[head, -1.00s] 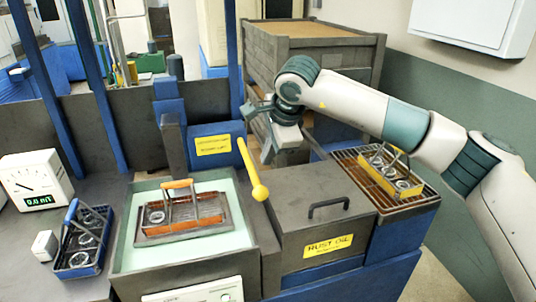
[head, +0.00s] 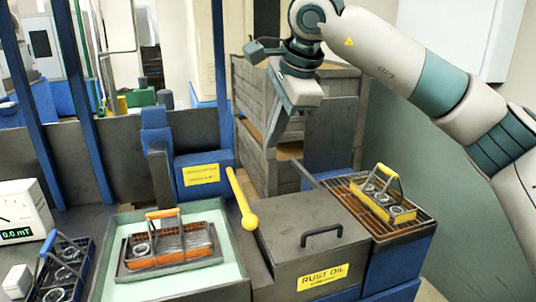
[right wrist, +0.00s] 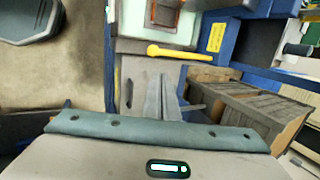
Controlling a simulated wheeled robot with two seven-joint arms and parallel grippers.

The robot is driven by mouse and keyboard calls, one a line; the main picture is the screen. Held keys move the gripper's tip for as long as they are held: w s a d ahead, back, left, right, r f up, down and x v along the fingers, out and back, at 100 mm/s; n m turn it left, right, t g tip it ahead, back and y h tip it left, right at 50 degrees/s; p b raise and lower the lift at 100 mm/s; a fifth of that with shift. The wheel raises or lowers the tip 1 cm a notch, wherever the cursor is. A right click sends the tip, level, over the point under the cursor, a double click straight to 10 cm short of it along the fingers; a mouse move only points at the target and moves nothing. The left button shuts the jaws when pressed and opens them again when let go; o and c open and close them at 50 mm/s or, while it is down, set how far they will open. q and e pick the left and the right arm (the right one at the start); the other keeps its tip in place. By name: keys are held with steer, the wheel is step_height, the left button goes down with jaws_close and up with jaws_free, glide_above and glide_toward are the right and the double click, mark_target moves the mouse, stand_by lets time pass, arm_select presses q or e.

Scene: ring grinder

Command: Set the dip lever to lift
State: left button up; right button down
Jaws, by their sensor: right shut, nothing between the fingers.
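The yellow dip lever (head: 241,199) has a round knob at its lower end. It slants down to the right from the blue housing (head: 203,172) with a yellow label, beside the pale green tank (head: 235,283). An orange-handled basket (head: 168,246) with rings sits in the tank. My right gripper (head: 270,150) is shut and empty, up and to the right of the lever, apart from it. The right wrist view shows the lever (right wrist: 180,52) beyond the closed fingers (right wrist: 168,98). My left gripper is not in view.
The rust oil box (head: 312,240) with a black handle stands right of the tank. A yellow basket (head: 385,203) sits on a rack at the right. A blue-handled basket (head: 62,268) and a gauge (head: 22,210) are at the left. A wooden crate (head: 335,110) stands behind.

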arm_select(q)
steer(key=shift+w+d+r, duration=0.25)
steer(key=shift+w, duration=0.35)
arm_select(e)
steer(key=shift+v, duration=0.9)
